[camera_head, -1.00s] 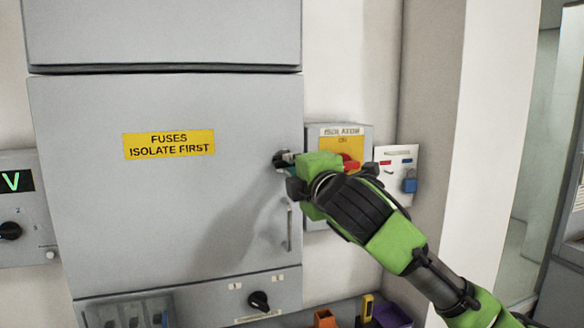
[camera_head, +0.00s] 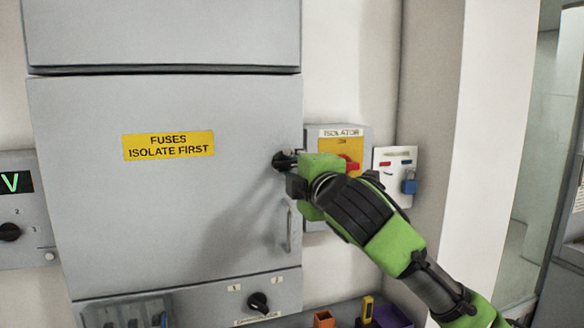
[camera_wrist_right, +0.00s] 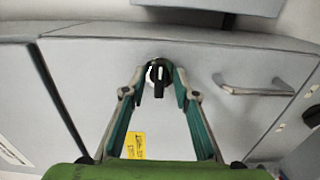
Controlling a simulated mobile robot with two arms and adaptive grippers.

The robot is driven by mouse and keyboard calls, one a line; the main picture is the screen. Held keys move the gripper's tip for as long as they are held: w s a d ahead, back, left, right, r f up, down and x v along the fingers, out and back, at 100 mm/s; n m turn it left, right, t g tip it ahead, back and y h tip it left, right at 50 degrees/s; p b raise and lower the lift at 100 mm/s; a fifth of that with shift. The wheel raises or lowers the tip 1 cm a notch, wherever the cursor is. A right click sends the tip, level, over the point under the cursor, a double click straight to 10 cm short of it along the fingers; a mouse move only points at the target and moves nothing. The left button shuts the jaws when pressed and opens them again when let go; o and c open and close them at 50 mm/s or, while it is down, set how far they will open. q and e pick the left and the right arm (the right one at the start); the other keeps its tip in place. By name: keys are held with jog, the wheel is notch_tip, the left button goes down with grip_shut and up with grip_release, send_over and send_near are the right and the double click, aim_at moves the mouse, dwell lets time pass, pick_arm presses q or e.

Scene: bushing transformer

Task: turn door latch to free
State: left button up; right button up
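The black door latch (camera_head: 281,161) is a small round knob near the right edge of the grey cabinet door (camera_head: 150,215). In the right wrist view the latch (camera_wrist_right: 159,76) shows between my fingertips, with its grip bar pointing down in that picture. My right gripper (camera_head: 290,160) reaches the latch from the right. In the wrist view the fingers of my right gripper (camera_wrist_right: 161,75) straddle the knob closely; whether they press on it I cannot tell. My left gripper is not in view.
A door handle (camera_head: 289,228) is below the latch. An isolator box (camera_head: 316,134) with a red and yellow switch and a small panel with a blue padlock (camera_head: 409,184) are to the right. A yellow label (camera_head: 169,145) reads "FUSES ISOLATE FIRST". A rotary knob (camera_head: 258,301) is below the door.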

jog(key=shift+s+d, duration=0.1)
jog(key=shift+s, duration=0.4)
jog(key=v, duration=1.1)
jog(key=shift+w+d, duration=0.1)
